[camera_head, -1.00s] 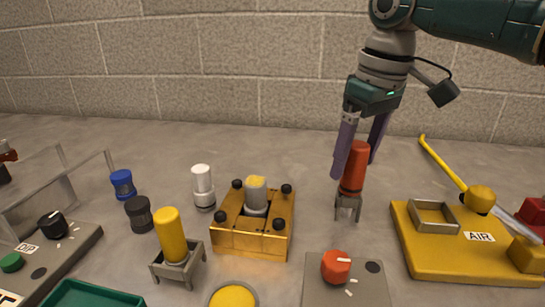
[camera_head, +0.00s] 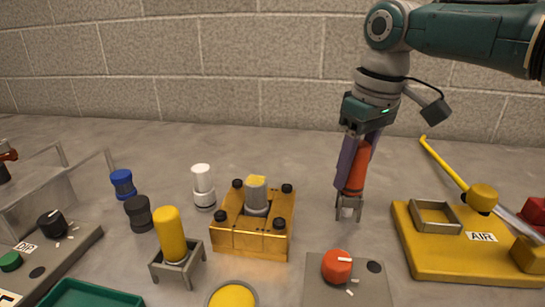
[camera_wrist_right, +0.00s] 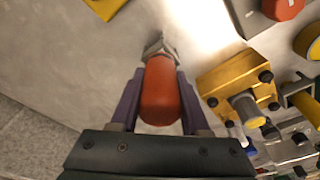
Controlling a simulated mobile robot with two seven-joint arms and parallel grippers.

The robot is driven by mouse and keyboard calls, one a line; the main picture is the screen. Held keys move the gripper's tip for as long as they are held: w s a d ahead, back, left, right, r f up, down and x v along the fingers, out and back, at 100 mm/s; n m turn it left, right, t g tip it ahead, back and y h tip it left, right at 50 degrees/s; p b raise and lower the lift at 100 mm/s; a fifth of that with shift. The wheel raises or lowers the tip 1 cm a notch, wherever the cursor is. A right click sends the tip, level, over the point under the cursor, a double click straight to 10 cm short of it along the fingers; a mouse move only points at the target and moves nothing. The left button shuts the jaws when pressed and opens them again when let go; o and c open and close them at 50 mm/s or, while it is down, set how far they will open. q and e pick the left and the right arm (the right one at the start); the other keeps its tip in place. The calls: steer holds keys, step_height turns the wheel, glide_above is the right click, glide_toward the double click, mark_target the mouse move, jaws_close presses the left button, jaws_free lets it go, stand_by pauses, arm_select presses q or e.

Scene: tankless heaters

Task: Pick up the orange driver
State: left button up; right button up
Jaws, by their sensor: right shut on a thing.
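The orange driver (camera_head: 358,170) stands upright, its lower end in a small grey metal holder (camera_head: 348,208) on the table. My right gripper (camera_head: 350,185) has come down from above, with its two purple fingers on either side of the driver, shut on it. In the right wrist view the orange driver (camera_wrist_right: 160,92) lies between the fingers of the right gripper (camera_wrist_right: 157,100), and the grey holder (camera_wrist_right: 158,47) shows beyond it. My left gripper is not in view.
Left of the driver is a gold block (camera_head: 250,238) with black knobs. A grey panel with a red knob (camera_head: 337,267) is in front. A yellow base labelled AIR (camera_head: 465,255) is at right. A yellow driver (camera_head: 171,235) stands in a holder further left.

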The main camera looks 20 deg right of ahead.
jaws_close()
steer(key=shift+r, duration=0.1)
